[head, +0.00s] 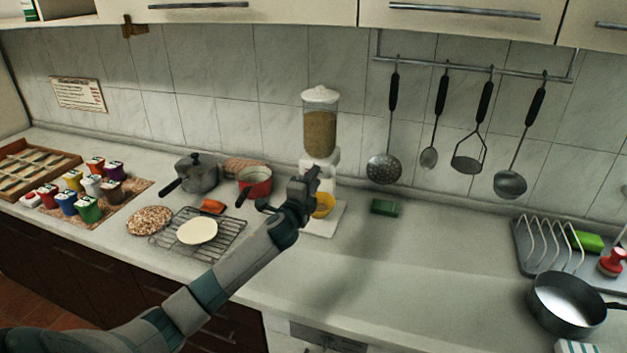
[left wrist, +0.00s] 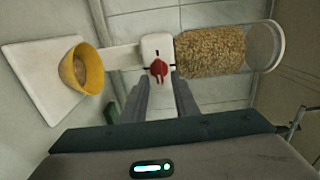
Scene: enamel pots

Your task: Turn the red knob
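The red knob (left wrist: 159,71) is on the white body of a grain dispenser, seen in the left wrist view. It appears between the two fingertips of my left gripper (left wrist: 161,80), which is open with a gap on both sides. I cannot tell whether a finger touches it. In the head view my left gripper (head: 304,184) is in front of the dispenser and hides the knob. The dispenser's clear container (head: 320,132) holds grain. A yellow bowl (left wrist: 82,71) stands on its white base (left wrist: 40,85), partly hidden in the head view (head: 323,205). My right gripper is not in view.
A red pot (head: 256,184) and a grey pot (head: 196,175) stand left of the dispenser. A wire rack (head: 228,238) lies in front of them. A green block (head: 385,207) is to the right. Utensils hang on the wall. The counter's middle right is clear.

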